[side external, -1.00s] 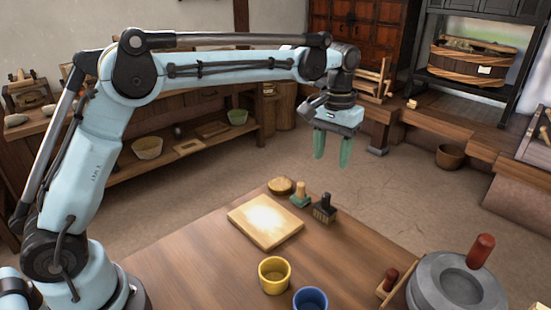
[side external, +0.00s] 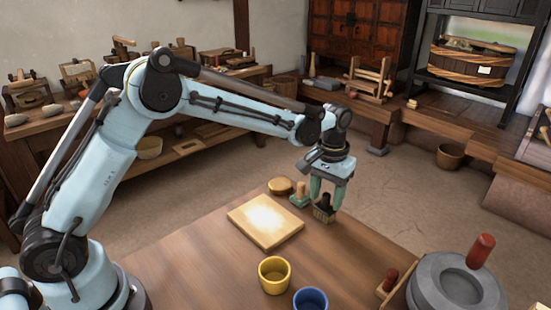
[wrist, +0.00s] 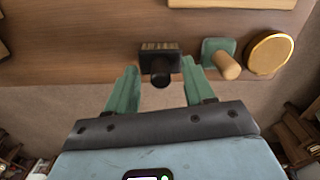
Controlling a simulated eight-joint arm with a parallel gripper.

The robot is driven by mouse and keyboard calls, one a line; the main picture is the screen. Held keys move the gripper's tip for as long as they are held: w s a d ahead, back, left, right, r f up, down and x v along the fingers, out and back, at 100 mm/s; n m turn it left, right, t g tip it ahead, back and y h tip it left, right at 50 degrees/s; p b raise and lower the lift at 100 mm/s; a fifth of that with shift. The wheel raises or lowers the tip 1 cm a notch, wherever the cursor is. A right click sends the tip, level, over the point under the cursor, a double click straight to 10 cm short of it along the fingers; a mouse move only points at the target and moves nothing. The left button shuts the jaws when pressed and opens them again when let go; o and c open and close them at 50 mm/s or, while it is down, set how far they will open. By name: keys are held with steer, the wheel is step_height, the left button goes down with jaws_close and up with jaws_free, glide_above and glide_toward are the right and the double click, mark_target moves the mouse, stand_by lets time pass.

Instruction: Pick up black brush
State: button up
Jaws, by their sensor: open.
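The black brush (side external: 324,212) stands upright near the far edge of the wooden table, handle up. In the wrist view the black brush (wrist: 160,63) shows its dark block, round handle and a strip of pale bristles. My gripper (side external: 326,197) is open, with its green fingers pointing down at the brush. In the wrist view my gripper (wrist: 162,69) has one finger on each side of the brush, with gaps between. The fingers partly cover the brush in the side view; I cannot tell their exact height against its block.
A green block with a wooden handle (side external: 299,196) stands close beside the brush, with a round wooden piece (side external: 280,186) behind it. A pale board (side external: 265,222), yellow cup (side external: 274,275), blue cup (side external: 310,299) and grey millstone (side external: 455,285) are on the table.

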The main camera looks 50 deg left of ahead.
mark_target(326, 210)
steer(key=shift+f, duration=0.5)
jaws_close()
steer(key=shift+r, duration=0.1)
steer(key=shift+r, duration=0.45)
steer(key=r, duration=0.3)
steer(key=shift+s+d+r, duration=0.3)
steer(key=shift+d+r, duration=0.05)
steer(key=shift+d, duration=0.05)
steer(key=s+d+r, duration=0.6)
steer(key=d, duration=0.2)
steer(key=shift+s+r, duration=0.15)
steer(key=shift+s, duration=0.25)
